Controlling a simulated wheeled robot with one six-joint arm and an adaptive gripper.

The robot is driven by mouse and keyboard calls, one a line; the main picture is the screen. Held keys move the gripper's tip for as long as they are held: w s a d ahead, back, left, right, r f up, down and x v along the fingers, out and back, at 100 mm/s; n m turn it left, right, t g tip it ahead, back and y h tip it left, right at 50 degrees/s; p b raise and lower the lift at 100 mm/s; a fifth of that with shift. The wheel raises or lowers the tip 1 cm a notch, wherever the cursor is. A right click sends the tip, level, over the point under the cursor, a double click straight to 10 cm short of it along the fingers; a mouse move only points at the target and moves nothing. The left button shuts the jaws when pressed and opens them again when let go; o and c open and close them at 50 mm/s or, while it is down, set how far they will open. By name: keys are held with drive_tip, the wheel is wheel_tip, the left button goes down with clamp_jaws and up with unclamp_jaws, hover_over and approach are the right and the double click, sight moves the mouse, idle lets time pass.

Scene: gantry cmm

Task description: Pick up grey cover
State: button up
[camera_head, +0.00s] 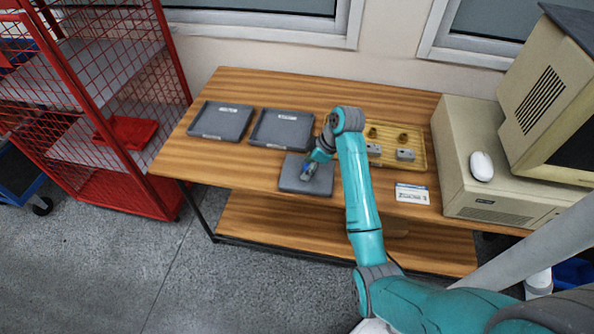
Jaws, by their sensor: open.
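A flat dark grey slab (322,186) lies near the front edge of the wooden table. My gripper (307,176) points down over it, with its tips close to or on the top. The jaws are small here, and whether a part lies between or under them is hidden. Small light grey blocks sit in a yellow tray (414,166) right of my arm: one (405,155) in full view, another (374,150) beside my arm. I cannot tell which grey thing is the cover.
Two shallow grey trays (221,122) (283,130) with labels stand left of my arm and look empty. Brass parts (403,138) share the yellow tray. A white label card (412,194) lies in front. A beige computer (470,150) with mouse (481,166) fills the right. A red mesh rack (100,100) stands left.

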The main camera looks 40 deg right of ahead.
drive_tip(key=shift+f, duration=0.15)
clamp_jaws()
